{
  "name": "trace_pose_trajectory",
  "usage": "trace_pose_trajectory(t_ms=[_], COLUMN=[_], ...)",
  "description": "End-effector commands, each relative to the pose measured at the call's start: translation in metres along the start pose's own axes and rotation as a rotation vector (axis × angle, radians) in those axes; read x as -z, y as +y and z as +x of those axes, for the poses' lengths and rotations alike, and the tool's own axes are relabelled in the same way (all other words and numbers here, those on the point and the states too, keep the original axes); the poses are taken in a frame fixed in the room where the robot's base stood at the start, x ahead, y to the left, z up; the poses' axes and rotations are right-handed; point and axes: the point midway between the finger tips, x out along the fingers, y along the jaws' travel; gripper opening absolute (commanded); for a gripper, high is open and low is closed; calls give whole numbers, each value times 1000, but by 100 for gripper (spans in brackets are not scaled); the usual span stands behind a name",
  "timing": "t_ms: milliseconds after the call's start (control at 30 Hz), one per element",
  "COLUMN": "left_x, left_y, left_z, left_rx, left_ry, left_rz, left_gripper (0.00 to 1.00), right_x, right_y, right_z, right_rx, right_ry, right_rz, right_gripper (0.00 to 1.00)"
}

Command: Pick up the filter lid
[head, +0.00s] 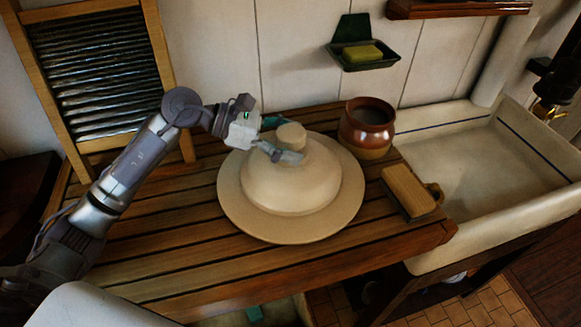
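The filter lid (262,184) is a cream, domed lid with a wide flat brim and a round knob on top. It sits on the slatted wooden drainboard (165,262). My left gripper (279,139) reaches in from the left at the height of the knob. Its two fingers are spread apart, one toward the back of the knob and one toward the front. I cannot tell whether either finger touches the knob. My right gripper is not in view.
A brown glazed pot (367,122) stands behind the lid to the right. A scrubbing brush (409,190) lies right of the brim. A washboard (95,75) leans at the back left. A stone sink (500,165) is at the right. A green soap dish (362,45) hangs on the wall.

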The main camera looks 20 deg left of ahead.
Motion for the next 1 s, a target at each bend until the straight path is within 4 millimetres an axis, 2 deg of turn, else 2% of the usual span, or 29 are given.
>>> trace_pose_trajectory(t_ms=[33, 400, 433, 800, 1000], left_x=[0, 0, 0, -5, -18], left_y=[0, 0, 0, 1, 1], left_z=[0, 0, 0, -2, -8], left_rx=[0, 0, 0, -3, -5], left_ry=[0, 0, 0, -7, -8], left_rz=[0, 0, 0, 5, 9], left_gripper=[65, 3, 0, 0, 0], right_x=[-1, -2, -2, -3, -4], right_y=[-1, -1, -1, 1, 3], right_z=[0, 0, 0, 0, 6], right_rx=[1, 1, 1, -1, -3], right_ry=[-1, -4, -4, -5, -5], right_rz=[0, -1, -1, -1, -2], right_gripper=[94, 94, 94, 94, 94])
